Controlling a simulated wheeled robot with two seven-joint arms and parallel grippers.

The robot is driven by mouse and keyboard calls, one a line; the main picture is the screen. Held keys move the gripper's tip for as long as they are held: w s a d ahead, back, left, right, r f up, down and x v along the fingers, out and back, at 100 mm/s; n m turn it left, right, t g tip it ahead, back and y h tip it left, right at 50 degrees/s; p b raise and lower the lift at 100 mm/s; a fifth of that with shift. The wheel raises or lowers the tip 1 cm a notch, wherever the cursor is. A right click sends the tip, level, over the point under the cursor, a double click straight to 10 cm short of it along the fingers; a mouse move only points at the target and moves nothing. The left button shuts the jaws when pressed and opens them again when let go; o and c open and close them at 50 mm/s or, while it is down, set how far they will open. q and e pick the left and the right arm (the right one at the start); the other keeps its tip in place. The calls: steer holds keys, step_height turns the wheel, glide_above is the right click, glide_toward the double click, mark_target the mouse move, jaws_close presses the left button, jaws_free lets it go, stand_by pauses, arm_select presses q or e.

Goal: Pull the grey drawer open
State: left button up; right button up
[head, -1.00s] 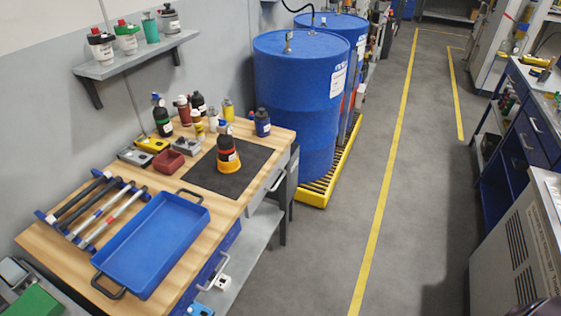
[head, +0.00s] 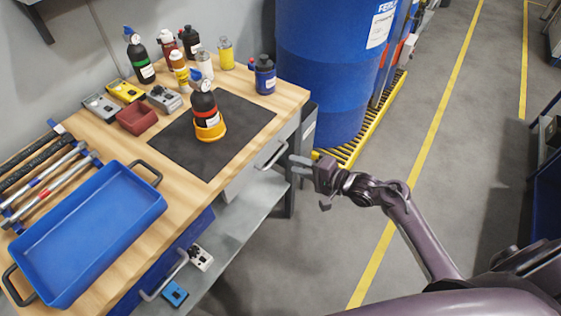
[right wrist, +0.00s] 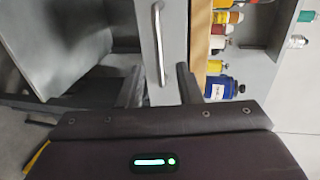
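The grey drawer (head: 238,184) is under the wooden worktop, its front facing the aisle. It looks shut. Its silver bar handle (head: 271,156) sticks out from the front. My right gripper (head: 298,165) is just right of the handle in the head view. In the right wrist view the drawer front (right wrist: 148,30) and handle (right wrist: 159,45) lie ahead of the gripper (right wrist: 160,87). Its two fingers are apart, with the handle's near end lined up between them; I cannot tell whether they reach around it. My left gripper is not in view.
A blue drawer (head: 165,262) with its own handle is left of the grey one, above a lower shelf (head: 235,222). A blue tray (head: 88,235) and bottles stand on the worktop (head: 225,165). A blue drum (head: 325,70) stands behind. Aisle floor is clear.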

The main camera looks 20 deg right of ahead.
steer(key=x, duration=0.6)
steer(key=shift+w+a, duration=0.2)
steer(key=shift+w, duration=0.1)
steer(key=shift+f, duration=0.1)
jaws_close()
